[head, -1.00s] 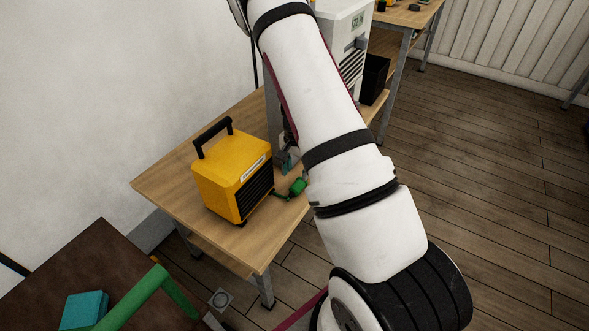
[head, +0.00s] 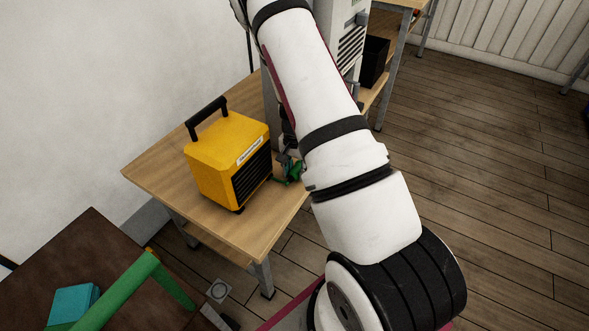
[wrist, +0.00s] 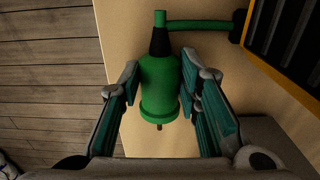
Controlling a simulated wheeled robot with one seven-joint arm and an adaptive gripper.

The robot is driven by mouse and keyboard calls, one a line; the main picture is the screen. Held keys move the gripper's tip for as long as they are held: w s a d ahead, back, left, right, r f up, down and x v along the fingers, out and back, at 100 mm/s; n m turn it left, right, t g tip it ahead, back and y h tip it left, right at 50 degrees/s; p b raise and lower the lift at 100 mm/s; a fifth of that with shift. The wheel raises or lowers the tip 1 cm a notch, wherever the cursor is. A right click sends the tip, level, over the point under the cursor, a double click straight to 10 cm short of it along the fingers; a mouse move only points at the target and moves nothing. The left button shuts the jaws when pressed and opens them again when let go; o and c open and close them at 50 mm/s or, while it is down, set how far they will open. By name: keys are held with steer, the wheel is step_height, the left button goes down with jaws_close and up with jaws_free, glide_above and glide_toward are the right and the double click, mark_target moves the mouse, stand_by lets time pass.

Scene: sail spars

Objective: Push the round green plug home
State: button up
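The round green plug (wrist: 160,88) lies above or on the wooden table, its metal pin pointing toward my wrist and its dark neck pointing away. It shows small beside my arm in the head view (head: 294,175). A green cord (wrist: 200,26) runs from its neck to the yellow heater (head: 226,160). My gripper (wrist: 161,78) is open, with one teal-padded finger on each side of the plug. Narrow gaps seem to show between pads and plug. My arm hides much of the gripper in the head view. No socket can be made out.
The wooden table (head: 200,205) has bare room in front of the heater. A white machine (head: 345,45) stands behind my arm, with a black bin (head: 374,60) beside it. A dark brown table (head: 85,250) with a teal block (head: 73,304) and green bar is at lower left.

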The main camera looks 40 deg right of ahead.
mark_target(295, 170)
steer(key=shift+r+p, duration=1.5)
steer(key=shift+r, duration=1.05)
steer(key=shift+r, duration=0.45)
step_height(295, 170, up, 32)
steer(key=p, duration=1.3)
steer(key=s+d+f+n, duration=0.1)
steer(key=d+f+n, duration=0.1)
steer(key=d+n, duration=0.6)
steer(key=s+d+f+n+b, duration=0.1)
steer(key=d+f+n, duration=0.1)
steer(key=d+n, duration=0.6)
steer(key=shift+s+d+n, duration=0.2)
steer(key=shift+s+n, duration=0.15)
steer(key=shift+n, duration=0.65)
steer(key=shift+w, duration=0.1)
